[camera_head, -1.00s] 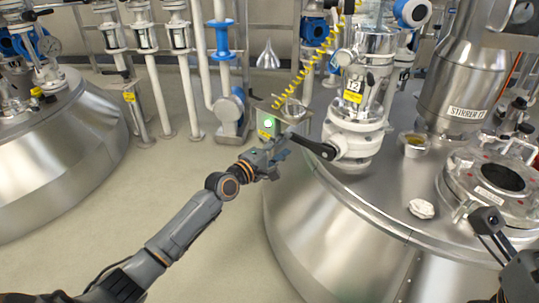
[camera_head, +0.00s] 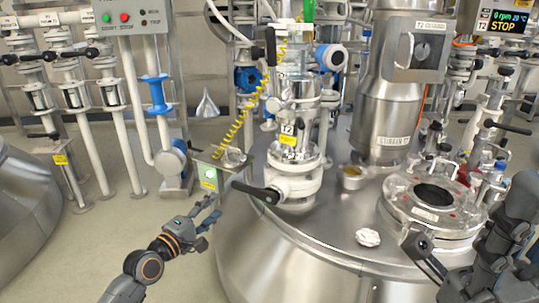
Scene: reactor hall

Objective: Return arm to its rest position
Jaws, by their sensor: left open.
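My left arm comes in from the bottom left. Its gripper (camera_head: 208,212) is open and empty, just below and left of the black valve lever (camera_head: 255,192) on the T2 reactor. It is close under the small metal box with the green light (camera_head: 210,174); I cannot tell whether it touches anything.
The steel T2 reactor (camera_head: 300,262) fills the middle and right, with valve column, stirrer housing (camera_head: 388,112) and a white crumpled piece (camera_head: 368,237) on its lid. Pipes and a button panel (camera_head: 128,18) stand at the back left. Floor at left is clear.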

